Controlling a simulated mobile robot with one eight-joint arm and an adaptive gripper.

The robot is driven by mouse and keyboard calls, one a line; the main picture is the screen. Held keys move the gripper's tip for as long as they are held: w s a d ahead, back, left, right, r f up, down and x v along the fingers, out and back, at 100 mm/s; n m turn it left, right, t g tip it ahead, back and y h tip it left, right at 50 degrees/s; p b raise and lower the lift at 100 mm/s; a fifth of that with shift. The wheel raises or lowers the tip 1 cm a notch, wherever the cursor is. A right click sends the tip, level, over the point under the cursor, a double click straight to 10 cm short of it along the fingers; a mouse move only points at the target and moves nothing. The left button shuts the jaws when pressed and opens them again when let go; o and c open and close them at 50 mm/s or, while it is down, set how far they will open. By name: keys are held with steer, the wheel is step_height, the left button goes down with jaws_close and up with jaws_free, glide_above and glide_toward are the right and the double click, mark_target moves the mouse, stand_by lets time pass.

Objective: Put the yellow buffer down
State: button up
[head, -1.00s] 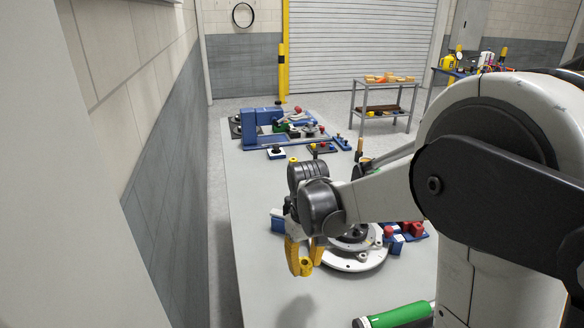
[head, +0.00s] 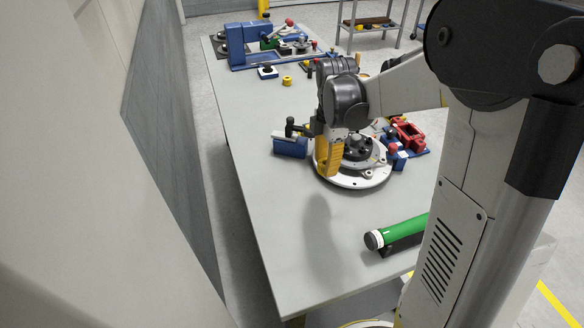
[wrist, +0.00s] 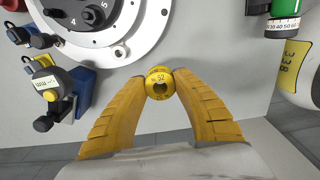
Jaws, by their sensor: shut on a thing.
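The yellow buffer (wrist: 159,73) is a short round ring with a dark centre hole and a printed number. In the wrist view it is pinched between the yellow fingertips of my gripper (head: 328,174), which is shut on it. The grey tabletop (head: 270,190) shows behind it; I cannot tell its exact height, but the gripper's shadow lies apart on the table. In the head view the held buffer is not clearly visible, and my gripper is in front of the left side of a round white flange (head: 355,181). A second yellow ring (head: 287,81) stands farther back on the table.
A blue block (head: 290,148) with a black-topped gauge stands left of the flange. Blue and red parts (head: 408,134) sit to its right. A green cylinder (head: 403,231) lies on a dark rest nearer me. The table's left and front-left areas are clear.

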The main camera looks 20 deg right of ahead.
steer(key=b, duration=0.3)
glide_above(290, 197)
step_height(290, 197, down, 6)
steer(key=shift+r, duration=0.1)
steer(key=shift+f+b, duration=0.9)
steer(key=shift+f, duration=1.05)
steer(key=shift+f, duration=0.15)
steer(key=o, duration=1.1)
steer(key=shift+o, duration=0.3)
